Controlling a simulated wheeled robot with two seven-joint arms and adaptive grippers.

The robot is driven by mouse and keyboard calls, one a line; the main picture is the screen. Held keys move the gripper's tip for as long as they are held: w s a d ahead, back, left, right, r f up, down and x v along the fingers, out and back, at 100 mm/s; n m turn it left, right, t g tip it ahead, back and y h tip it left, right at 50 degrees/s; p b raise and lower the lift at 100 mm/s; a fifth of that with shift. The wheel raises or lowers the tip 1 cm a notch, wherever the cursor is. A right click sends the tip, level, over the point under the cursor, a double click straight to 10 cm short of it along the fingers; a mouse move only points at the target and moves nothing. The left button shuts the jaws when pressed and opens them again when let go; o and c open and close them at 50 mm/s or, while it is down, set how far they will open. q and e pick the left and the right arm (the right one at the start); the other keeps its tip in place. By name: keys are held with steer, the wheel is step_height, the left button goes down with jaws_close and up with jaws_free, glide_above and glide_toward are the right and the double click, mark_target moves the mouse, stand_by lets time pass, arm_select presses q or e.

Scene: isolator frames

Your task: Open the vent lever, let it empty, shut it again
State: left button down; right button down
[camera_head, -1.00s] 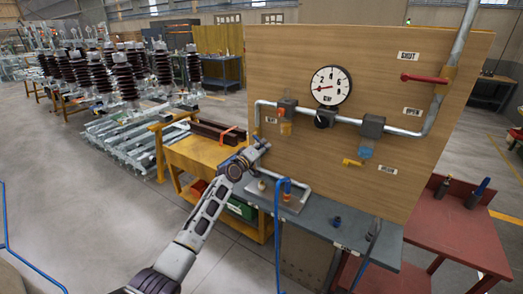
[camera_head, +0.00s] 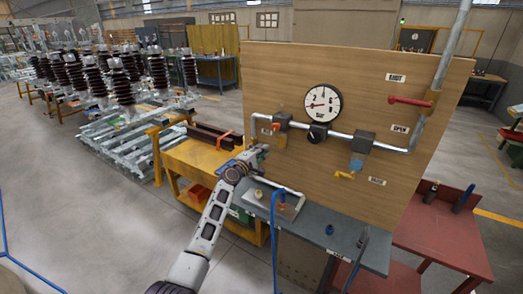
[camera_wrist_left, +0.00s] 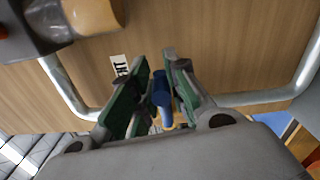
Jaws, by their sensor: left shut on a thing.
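A wooden board (camera_head: 410,160) carries a grey pipe run and a round gauge (camera_head: 324,102). My left gripper (camera_head: 250,160) is at the board's lower left edge, by the downward pipe. In the left wrist view, my left gripper (camera_wrist_left: 161,85) is shut on a small blue lever (camera_wrist_left: 161,92), held between its green-sided fingers. The gripper mostly hides this lever in the head view. A red lever (camera_head: 410,100) lies level at the upper right, and a yellow handle (camera_head: 345,175) is at the lower right. The gauge needle points left. My right gripper is not in view.
A yellow cart (camera_head: 200,155) stands close on the left and a red table (camera_head: 440,235) on the right. Open floor lies at the left front.

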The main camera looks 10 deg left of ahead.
arm_select(q)
steer(key=shift+a+f+n, duration=0.1)
steer(key=shift+f+n, duration=0.2)
steer(key=shift+f, duration=0.1)
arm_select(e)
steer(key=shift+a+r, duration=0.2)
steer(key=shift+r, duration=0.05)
arm_select(q)
steer(key=shift+s, duration=0.1)
steer(key=c, duration=1.7)
jaws_free()
steer(key=shift+c, duration=0.2)
steer(key=o, duration=0.3)
steer(key=shift+r, duration=0.3)
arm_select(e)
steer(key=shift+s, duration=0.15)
arm_select(q)
steer(key=shift+s, duration=0.1)
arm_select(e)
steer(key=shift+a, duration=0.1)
arm_select(q)
steer(key=shift+v, duration=5.85)
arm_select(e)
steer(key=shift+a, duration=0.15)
